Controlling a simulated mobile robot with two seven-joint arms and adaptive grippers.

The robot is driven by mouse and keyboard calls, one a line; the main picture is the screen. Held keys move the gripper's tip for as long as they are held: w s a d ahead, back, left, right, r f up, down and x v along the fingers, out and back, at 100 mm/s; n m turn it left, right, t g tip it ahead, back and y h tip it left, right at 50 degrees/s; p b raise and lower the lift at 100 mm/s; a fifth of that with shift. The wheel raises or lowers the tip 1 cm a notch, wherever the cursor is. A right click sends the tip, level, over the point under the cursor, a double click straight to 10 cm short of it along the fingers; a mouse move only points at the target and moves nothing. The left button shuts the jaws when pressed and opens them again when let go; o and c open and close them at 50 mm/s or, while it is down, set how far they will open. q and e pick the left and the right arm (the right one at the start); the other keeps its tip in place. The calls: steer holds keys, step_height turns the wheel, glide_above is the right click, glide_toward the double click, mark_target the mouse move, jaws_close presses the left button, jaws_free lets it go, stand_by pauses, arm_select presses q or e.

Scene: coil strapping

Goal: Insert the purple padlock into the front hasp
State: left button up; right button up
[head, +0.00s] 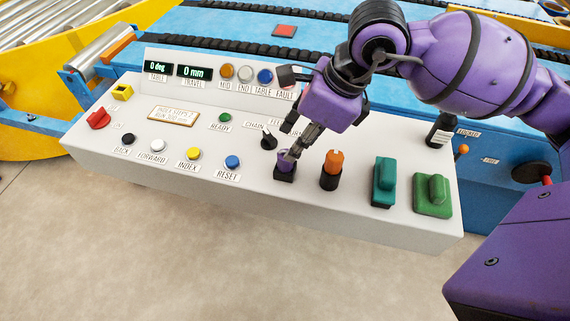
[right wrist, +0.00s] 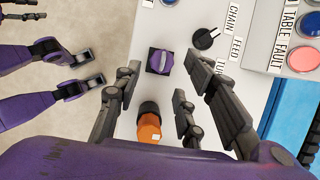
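I cannot make out a padlock or a hasp for certain. A purple knob-like piece on a dark square base (head: 285,171) stands on the grey control panel. In the right wrist view, the purple piece (right wrist: 160,62) shows a raised bar across its round top. My right gripper (head: 293,154) reaches down to it in the head view, its fingertips overlapping its top. In the right wrist view, the fingers are spread with nothing between the tips, and the purple piece lies beyond them. Contact cannot be told. My left gripper is not seen in the head view.
An orange-topped black cylinder (head: 331,170) stands close right of the purple piece. Teal (head: 384,181) and green (head: 433,195) blocks are farther right. A black selector (head: 268,139) is behind left. Several buttons line the panel (head: 240,202); a display box (head: 215,86) rises behind.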

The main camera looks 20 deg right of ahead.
mark_target(285, 164)
steer(key=x, duration=0.6)
steer(key=shift+s+a+f+p, duration=0.1)
steer(key=shift+s+p, duration=0.1)
steer(key=shift+p, duration=0.1)
steer(key=shift+s, duration=0.1)
jaws_close()
